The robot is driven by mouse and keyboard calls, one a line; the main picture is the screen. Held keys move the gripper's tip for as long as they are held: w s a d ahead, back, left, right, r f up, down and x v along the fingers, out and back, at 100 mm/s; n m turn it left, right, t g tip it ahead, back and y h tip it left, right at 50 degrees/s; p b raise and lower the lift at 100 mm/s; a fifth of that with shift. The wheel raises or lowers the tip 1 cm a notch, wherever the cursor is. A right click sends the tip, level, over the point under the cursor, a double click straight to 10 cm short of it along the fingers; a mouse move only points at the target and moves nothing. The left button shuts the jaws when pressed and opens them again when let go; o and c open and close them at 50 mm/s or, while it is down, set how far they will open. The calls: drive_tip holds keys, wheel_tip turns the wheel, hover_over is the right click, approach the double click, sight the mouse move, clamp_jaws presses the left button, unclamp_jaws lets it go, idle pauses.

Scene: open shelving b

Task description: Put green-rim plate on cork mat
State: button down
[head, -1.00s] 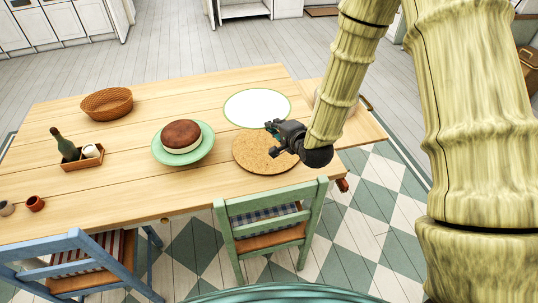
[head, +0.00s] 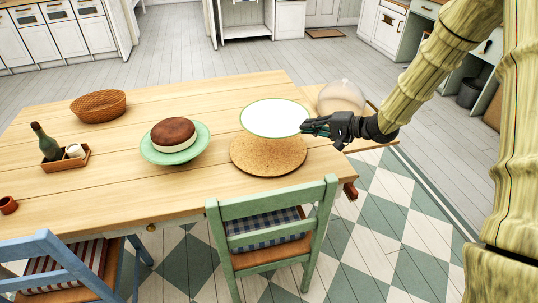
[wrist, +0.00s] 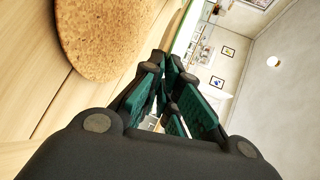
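The white green-rim plate (head: 272,117) is in front of the table's far right part in the head view and overlaps the far edge of the cork mat (head: 268,158). It appears raised off the table. My gripper (head: 312,126) is at the plate's right edge, with its fingers closed on the rim. In the wrist view, the plate's green edge (wrist: 187,28) runs down between my fingers (wrist: 172,80). The cork mat (wrist: 100,35) lies flat on the table at upper left there, and its top is bare.
A green cake stand (head: 150,150) with a chocolate-topped cake (head: 173,132) stands left of the mat. A wicker basket (head: 98,106) and a small tray with a bottle (head: 46,142) are farther left. A green chair (head: 270,215) stands at the near side. A clear dome (head: 342,97) is at right.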

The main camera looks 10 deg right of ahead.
drive_tip(key=shift+d+f, duration=0.15)
drive_tip(key=shift+f, duration=2.45)
drive_tip(key=shift+d+f, duration=0.15)
drive_tip(key=shift+f, duration=2.4)
drive_tip(key=c, duration=1.9)
unclamp_jaws()
drive_tip(key=shift+f, duration=0.1)
drive_tip(key=v, duration=1.2)
